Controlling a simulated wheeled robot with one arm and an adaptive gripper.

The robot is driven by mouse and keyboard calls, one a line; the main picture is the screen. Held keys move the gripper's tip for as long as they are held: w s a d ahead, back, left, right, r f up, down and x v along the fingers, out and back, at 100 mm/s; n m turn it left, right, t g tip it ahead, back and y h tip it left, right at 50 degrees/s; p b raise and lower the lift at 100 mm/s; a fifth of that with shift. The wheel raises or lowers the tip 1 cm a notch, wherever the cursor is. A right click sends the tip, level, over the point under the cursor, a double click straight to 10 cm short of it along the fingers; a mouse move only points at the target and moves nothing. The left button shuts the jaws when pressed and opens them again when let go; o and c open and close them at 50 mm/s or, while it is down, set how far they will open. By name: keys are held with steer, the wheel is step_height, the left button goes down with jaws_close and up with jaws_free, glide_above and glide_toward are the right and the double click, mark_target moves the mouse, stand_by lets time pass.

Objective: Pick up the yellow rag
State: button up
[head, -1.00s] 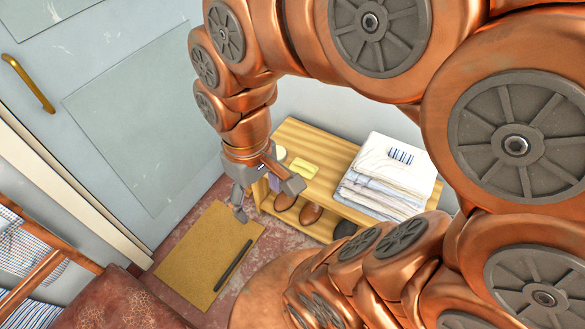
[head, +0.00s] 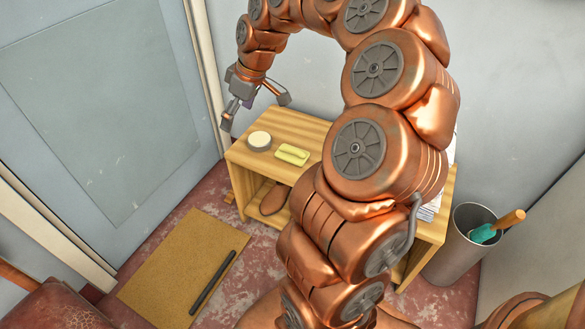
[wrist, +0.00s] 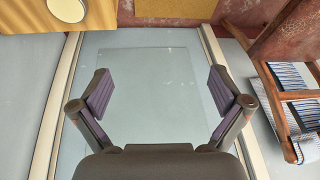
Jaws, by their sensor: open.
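The yellow rag (head: 292,154) looks like a small folded pad and lies flat on the wooden bench (head: 312,133), right of a round white tin. My gripper (head: 254,110) is open and empty, up and left of the rag near the bench's far left end. In the wrist view my gripper (wrist: 160,92) has its fingers spread wide with nothing between them. The rag is not visible in the wrist view.
The round white tin (head: 259,140) stands close to the rag. Shoes (head: 274,199) sit on the lower shelf. A mat (head: 180,268) with a dark bar (head: 213,282) lies on the floor. A grey bin (head: 462,246) stands right of the bench. My arm hides most of the folded cloths.

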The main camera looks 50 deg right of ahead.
steer(key=w+d+f+b, duration=0.1)
steer(key=d+f+b, duration=0.5)
steer(key=d+f, duration=0.55)
steer(key=m+t+h+b, duration=0.1)
steer(key=b, duration=0.2)
glide_above(287, 147)
steer(key=s, duration=0.2)
step_height(287, 147, down, 6)
steer(key=shift+s+d+f, duration=0.15)
steer(key=shift+f, duration=0.1)
steer(key=shift+d+f, duration=0.2)
steer(key=shift+f, duration=0.1)
steer(key=shift+d+b+x, duration=0.2)
steer(key=shift+b+x, duration=1.65)
steer(key=shift+x, duration=1.85)
steer(key=shift+s, duration=0.15)
steer(key=c, duration=1.1)
steer(key=shift+r, duration=0.1)
